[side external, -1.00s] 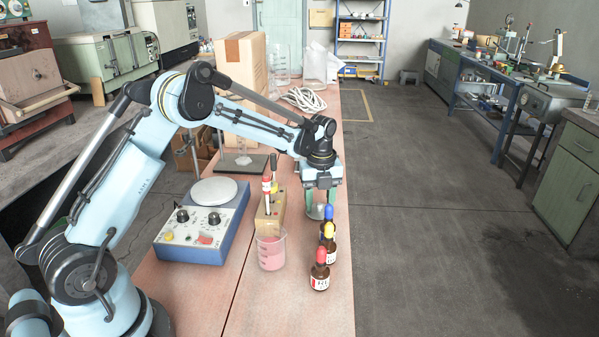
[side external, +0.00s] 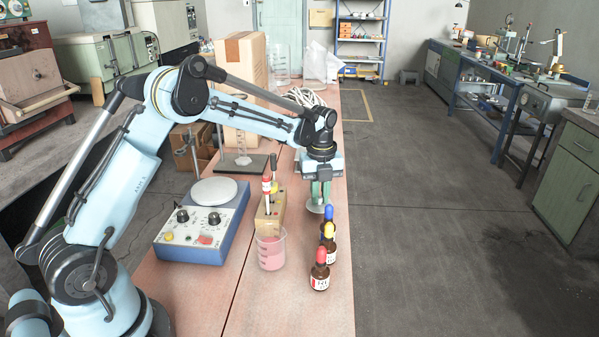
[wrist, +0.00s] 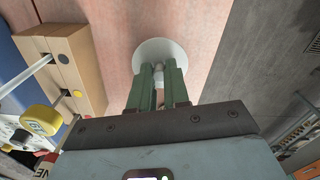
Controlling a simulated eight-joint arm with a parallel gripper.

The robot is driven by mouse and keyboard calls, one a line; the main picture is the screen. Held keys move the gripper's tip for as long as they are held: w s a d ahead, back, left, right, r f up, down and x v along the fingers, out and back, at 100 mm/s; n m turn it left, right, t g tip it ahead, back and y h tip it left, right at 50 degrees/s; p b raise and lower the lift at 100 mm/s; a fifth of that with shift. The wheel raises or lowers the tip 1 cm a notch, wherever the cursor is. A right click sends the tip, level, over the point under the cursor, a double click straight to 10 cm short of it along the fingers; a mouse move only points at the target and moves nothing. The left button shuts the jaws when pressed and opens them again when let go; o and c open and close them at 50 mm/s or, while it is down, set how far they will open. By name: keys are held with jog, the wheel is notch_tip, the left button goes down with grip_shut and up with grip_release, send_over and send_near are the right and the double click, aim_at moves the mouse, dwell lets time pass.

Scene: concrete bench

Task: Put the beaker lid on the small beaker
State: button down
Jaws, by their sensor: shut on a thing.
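The small beaker (side external: 271,255) is clear glass with pink liquid and markings, and stands upright near the front of the bench with its top open. The beaker lid (side external: 315,209) is a pale round disc. My gripper (side external: 320,197) has green fingers and is shut on the lid's knob, behind and to the right of the beaker. The wrist view shows the lid (wrist: 150,52) as a whitish disc beyond my gripper (wrist: 158,78), with its knob between the fingertips. The lid looks a little above the bench; the beaker is not clear in the wrist view.
Several dropper bottles (side external: 319,275) with coloured tops stand at the right bench edge, in front of the lid. A wooden block (side external: 268,220) with markers stands just behind the beaker. A blue hotplate (side external: 200,235) is at left.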

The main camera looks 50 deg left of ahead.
aim_at(320, 197)
notch_tip(320, 197, up, 11)
dwell(0.7)
jog(key=s+d+f, duration=0.2)
jog(key=s+d, duration=0.1)
jog(key=s, duration=0.6)
jog(key=s+d+f, duration=0.2)
jog(key=s+d, duration=0.1)
jog(key=s, duration=0.7)
jog(key=shift+f, duration=0.45)
dwell(1.0)
jog(key=c, duration=0.6)
grip_release()
